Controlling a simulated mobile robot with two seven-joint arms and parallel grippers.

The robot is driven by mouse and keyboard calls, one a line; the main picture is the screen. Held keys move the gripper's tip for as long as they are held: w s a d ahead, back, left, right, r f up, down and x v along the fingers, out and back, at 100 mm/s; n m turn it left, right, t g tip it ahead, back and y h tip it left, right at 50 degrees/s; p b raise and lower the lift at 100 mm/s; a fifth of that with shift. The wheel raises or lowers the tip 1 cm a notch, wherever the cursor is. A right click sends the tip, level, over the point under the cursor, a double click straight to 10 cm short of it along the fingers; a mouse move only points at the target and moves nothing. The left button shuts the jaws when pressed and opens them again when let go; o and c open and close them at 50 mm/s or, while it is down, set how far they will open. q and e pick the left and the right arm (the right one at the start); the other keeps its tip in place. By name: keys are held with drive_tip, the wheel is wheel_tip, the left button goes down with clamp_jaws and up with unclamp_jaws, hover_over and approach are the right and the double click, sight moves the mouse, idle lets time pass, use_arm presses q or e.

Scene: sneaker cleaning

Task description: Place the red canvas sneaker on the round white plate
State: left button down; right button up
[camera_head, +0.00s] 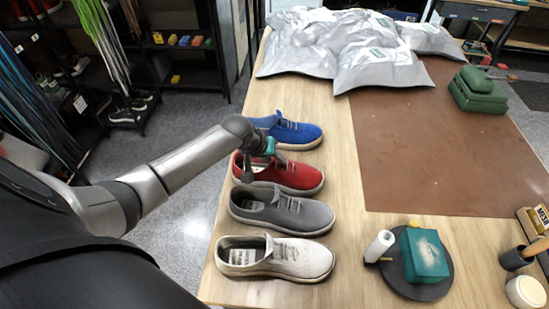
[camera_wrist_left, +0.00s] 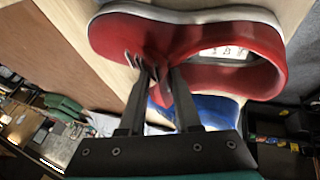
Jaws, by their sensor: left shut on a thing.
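The red canvas sneaker (camera_head: 295,177) is in the row of shoes at the left side of the wooden table, between a blue sneaker (camera_head: 292,132) and a grey one (camera_head: 283,210). My left gripper (camera_head: 258,164) reaches over its heel end from the left. In the left wrist view the fingers (camera_wrist_left: 158,80) are shut on the upper of the red sneaker (camera_wrist_left: 205,45), beside its opening. I cannot tell whether the sole is clear of the table. I see no round white plate; a round dark disc (camera_head: 440,288) is at the front right. My right gripper is not in view.
A white sneaker (camera_head: 290,258) is nearest in the row. A teal box (camera_head: 425,255) and a white roll (camera_head: 380,246) stand at the dark disc. Silver bags (camera_head: 375,68) lie at the back. The brown mat (camera_head: 430,150) is mostly clear.

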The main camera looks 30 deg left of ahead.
use_arm(q)
drive_tip(key=c, duration=1.1)
unclamp_jaws()
drive_tip(key=shift+f, duration=0.1)
drive_tip(key=o, duration=0.5)
